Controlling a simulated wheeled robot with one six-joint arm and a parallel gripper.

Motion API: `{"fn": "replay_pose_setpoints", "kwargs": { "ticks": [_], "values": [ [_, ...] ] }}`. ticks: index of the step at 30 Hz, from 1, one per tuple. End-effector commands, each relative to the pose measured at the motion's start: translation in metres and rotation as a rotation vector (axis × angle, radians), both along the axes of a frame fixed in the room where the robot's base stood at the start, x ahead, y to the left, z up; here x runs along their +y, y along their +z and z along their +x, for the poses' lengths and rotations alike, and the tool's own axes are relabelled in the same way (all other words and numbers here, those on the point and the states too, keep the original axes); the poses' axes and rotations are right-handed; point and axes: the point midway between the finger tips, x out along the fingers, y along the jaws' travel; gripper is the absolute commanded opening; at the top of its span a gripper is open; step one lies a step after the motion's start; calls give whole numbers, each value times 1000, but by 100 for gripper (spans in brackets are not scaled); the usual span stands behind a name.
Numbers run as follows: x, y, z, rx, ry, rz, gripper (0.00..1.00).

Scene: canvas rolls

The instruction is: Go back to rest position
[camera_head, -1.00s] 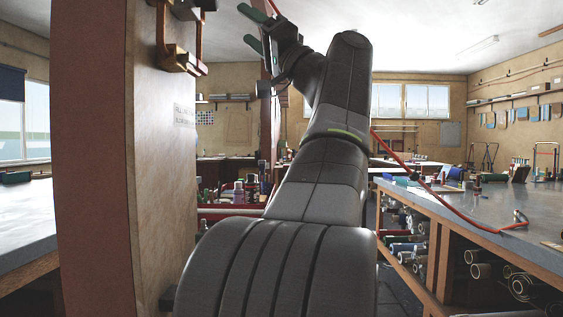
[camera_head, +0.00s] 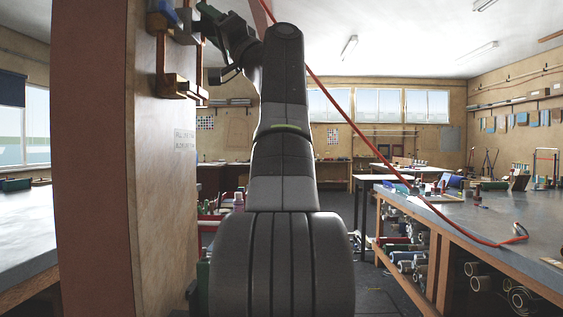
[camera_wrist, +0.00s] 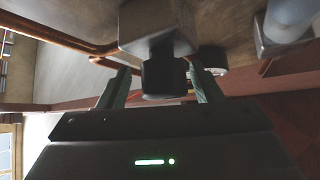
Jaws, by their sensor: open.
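My gripper (camera_head: 205,22) is raised at the upper left in the head view, beside a wooden rack on the tall wooden panel (camera_head: 160,190). The wrist view shows its two green fingers (camera_wrist: 160,76) spread apart. A dark, short cylindrical piece (camera_wrist: 164,78) under a pale block (camera_wrist: 158,28) shows between or just beyond the fingers. I cannot tell whether the fingers touch it. My arm stands nearly upright in the middle of the head view and hides part of the room behind it.
The panel with its rack bracket (camera_head: 178,87) stands close on the left. A red hose (camera_head: 352,125) slants from the top down to the right workbench (camera_head: 475,212), which has canvas rolls (camera_head: 480,270) below. A grey bench (camera_head: 25,225) is at far left. Floor shows right of my arm.

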Motion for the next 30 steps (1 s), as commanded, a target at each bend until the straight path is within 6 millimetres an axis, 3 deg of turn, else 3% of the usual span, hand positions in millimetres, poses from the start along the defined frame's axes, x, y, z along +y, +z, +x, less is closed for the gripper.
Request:
{"fn": "replay_pose_setpoints", "kwargs": {
  "ticks": [30],
  "values": [
    [-1,5,-1,411,-1,13,59]
  ]
}}
